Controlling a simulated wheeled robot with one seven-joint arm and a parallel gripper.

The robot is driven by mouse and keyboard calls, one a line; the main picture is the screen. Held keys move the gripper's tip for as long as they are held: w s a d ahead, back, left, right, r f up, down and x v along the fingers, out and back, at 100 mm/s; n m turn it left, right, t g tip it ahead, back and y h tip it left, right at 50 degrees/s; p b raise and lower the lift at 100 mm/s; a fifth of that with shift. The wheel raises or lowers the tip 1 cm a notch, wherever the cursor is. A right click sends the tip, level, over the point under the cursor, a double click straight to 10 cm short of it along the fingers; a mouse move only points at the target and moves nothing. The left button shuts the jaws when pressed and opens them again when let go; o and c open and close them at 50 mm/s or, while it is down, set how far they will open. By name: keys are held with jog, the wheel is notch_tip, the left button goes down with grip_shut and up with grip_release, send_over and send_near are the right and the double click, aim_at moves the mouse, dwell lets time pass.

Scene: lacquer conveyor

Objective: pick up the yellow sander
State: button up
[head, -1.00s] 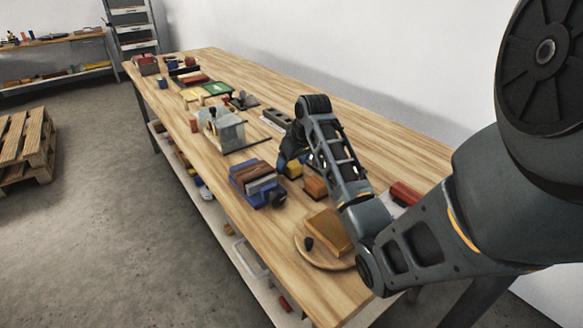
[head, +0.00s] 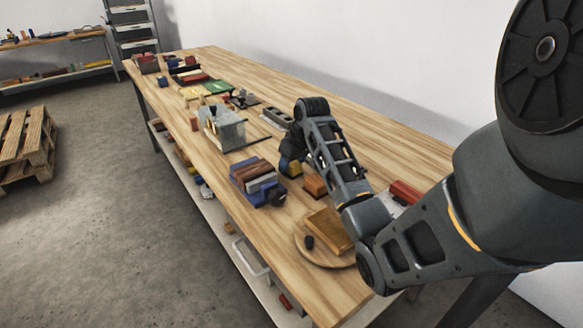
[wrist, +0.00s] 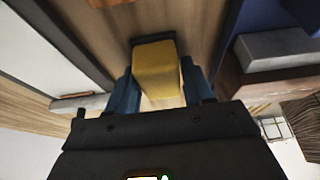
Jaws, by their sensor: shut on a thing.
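The yellow sander (wrist: 158,72) is a small yellow block with a dark edge at its far end. In the wrist view it sits between the two blue fingers of my gripper (wrist: 160,92), which are shut on its sides. In the head view the yellow sander (head: 295,169) shows just below my gripper (head: 287,160), partly hidden by it. It is at or just above the wooden table (head: 330,290); I cannot tell whether it touches.
An orange block (head: 315,186) stands close to the right of the sander. A blue holder (head: 268,195) with several blocks is at the left. A round board (head: 312,258) with a tan block (head: 330,230) lies nearer. A grey metal box (head: 222,130) stands farther back.

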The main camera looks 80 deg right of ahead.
jog(key=shift+r, duration=0.5)
notch_tip(320, 180, up, 3)
jog(key=shift+w+f, duration=0.1)
jog(key=shift+f, duration=0.05)
jog(key=s+d+r+b, duration=0.2)
jog(key=s+d+r, duration=0.3)
jog(key=s, duration=0.5)
notch_tip(320, 180, up, 2)
jog(key=shift+s+d+r, duration=0.15)
jog(key=shift+s+d, duration=0.05)
jog(key=shift+d, duration=0.15)
